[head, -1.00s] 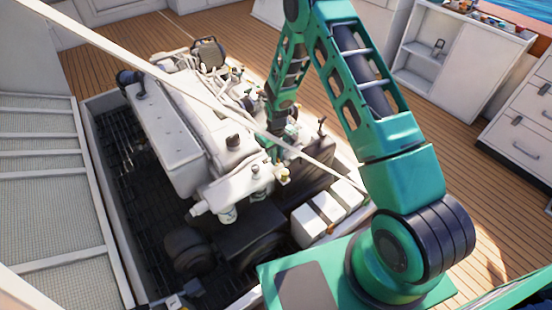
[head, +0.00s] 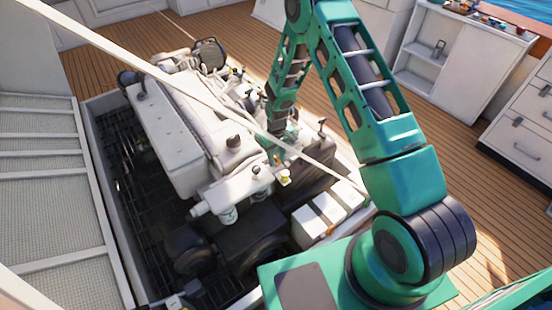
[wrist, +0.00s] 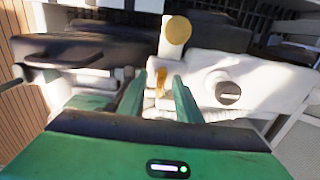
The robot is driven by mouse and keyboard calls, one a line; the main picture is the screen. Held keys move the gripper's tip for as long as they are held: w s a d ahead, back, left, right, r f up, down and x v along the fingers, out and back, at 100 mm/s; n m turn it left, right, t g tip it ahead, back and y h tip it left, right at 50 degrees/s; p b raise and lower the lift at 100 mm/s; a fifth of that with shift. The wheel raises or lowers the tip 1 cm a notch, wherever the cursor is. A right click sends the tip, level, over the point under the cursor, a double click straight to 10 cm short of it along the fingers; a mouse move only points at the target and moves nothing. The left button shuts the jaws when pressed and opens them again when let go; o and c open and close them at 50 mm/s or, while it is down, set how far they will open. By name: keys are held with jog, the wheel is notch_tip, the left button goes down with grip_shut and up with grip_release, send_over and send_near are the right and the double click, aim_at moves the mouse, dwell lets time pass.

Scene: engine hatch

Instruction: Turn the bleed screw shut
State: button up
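My gripper (wrist: 159,76) is open in the wrist view, with its two green fingers apart. A small brass-coloured piece (wrist: 160,83), which looks like the bleed screw, shows between the fingertips with space on both sides. Its lower end is hard to make out. A round yellow cap (wrist: 178,30) stands beyond the fingertips. In the head view my gripper (head: 277,156) is low at the right side of the white engine (head: 170,130), close to the yellow cap (head: 284,177). The brass piece cannot be made out in that view.
A white round fitting with a dark slot (wrist: 228,92) is right of the fingers. A dark part with a handle (wrist: 65,60) is at the left. White boxes (head: 328,212) stand beside the engine. A pale diagonal bar (head: 130,60) crosses the head view.

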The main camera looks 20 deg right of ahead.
aim_at(276, 157)
notch_tip(276, 157, up, 11)
jog(key=shift+f, duration=0.15)
jog(key=shift+w, duration=0.1)
dwell(0.6)
jog(key=s+d+r+m, duration=0.2)
jog(key=s+d+r, duration=0.3)
jog(key=r, duration=0.3)
jog(key=s+d+r+m+h, duration=0.1)
jog(key=s+d+r, duration=0.45)
jog(key=r, duration=0.25)
jog(key=s+d+r+m, duration=0.2)
jog(key=s+d+r, duration=0.3)
jog(key=r, duration=0.3)
jog(key=s+d+r+m, duration=0.1)
jog(key=s+r+m, duration=0.1)
jog(key=s, duration=1)
jog(key=s+d+r+m+y, duration=0.1)
jog(key=s+r, duration=0.4)
jog(key=s, duration=0.7)
jog(key=shift+s+m, duration=0.15)
jog(key=shift+m, duration=0.75)
jog(key=shift+r, duration=0.1)
